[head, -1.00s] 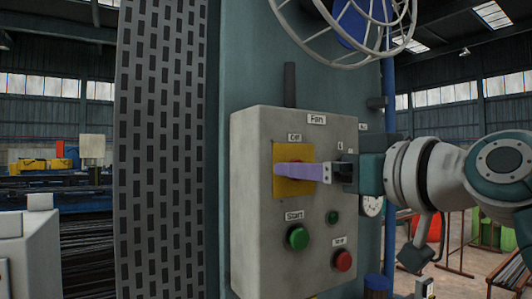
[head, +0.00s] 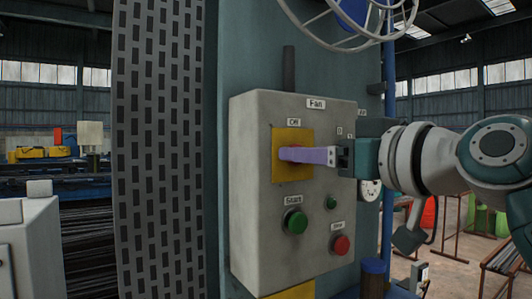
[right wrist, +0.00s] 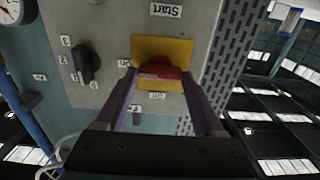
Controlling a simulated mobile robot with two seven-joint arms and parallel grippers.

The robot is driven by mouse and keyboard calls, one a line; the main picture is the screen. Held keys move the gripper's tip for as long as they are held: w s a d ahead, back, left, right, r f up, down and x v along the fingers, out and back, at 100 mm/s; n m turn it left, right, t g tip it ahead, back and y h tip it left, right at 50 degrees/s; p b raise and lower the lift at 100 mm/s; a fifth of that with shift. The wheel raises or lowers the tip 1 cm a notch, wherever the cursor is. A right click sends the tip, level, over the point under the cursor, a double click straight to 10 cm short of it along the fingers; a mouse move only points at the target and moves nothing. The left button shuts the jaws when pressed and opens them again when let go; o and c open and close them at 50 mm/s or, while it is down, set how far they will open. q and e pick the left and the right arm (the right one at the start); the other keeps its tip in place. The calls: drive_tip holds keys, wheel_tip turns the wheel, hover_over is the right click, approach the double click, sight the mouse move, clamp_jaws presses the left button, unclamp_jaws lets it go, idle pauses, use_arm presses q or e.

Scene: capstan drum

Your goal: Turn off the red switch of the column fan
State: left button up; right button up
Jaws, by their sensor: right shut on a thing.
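The grey control box (head: 250,220) labelled "Fan" is on the teal column in the head view. A yellow plate (head: 292,174) under the label "Off" bears the red switch, which my right gripper (head: 284,154) mostly hides there. In the right wrist view the red switch (right wrist: 160,72) lies between the two purple fingers of my right gripper (right wrist: 158,76), over the yellow plate (right wrist: 165,46). The right gripper is shut on the red switch, its arm coming in from the right. My left gripper is not in view.
Below the plate are a green Start button (head: 295,221), a small green lamp (head: 332,202) and a red button (head: 340,244). A dark selector knob (right wrist: 86,62) with numbers stands beside the plate. A wire fan guard (head: 345,25) is above, and a perforated panel (head: 160,150) is left.

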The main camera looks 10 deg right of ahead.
drive_tip(key=shift+c, duration=0.9)
drive_tip(key=shift+s+a+f+n+b, duration=0.1)
drive_tip(key=shift+n+b, duration=1)
drive_tip(key=shift+n, duration=3.35)
drive_tip(key=shift+a+n+b, duration=0.1)
drive_tip(key=shift+n+b, duration=0.95)
drive_tip(key=shift+n, duration=3.4)
drive_tip(key=o, duration=1.4)
